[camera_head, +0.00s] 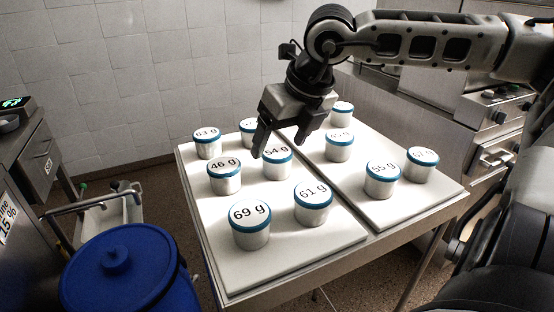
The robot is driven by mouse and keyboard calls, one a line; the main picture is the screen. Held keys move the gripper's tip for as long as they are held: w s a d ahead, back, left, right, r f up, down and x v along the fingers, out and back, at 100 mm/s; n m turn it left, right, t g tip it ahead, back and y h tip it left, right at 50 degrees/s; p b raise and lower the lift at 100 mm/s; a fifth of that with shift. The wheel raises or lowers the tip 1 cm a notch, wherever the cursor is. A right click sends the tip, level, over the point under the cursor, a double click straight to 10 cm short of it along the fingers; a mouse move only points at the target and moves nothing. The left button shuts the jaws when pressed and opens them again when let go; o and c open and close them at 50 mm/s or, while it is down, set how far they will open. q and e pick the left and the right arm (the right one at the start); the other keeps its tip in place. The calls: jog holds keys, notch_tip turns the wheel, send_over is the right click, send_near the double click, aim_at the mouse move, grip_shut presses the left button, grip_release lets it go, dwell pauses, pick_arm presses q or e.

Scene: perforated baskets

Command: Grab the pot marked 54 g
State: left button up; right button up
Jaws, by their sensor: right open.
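The pot marked 54 g (277,164) is a small light grey pot with a blue-rimmed white lid. It stands upright on the left white board (290,246), in the middle of a group of similar pots. My right gripper (277,148) is open and empty, pointing down just above and in front of this pot, with its fingers partly covering the lid. I cannot tell whether a finger touches it. My left gripper is out of view.
Close by stand pots marked 46 g (224,177), 61 g (313,203), 69 g (249,225) and 63 g (207,145). More pots, including 55 g (381,181), stand on the right board (408,208). A blue lidded bin (118,265) is at the lower left.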

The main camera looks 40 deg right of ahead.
aim_at(278, 151)
jog(key=shift+d+p+x, duration=0.1)
jog(key=shift+p+x, duration=0.05)
jog(key=shift+x, duration=0.95)
jog(key=shift+d+p+x, duration=0.15)
jog(key=shift+x, duration=1)
jog(key=shift+s, duration=0.1)
jog(key=c, duration=1)
jog(key=shift+c, duration=0.2)
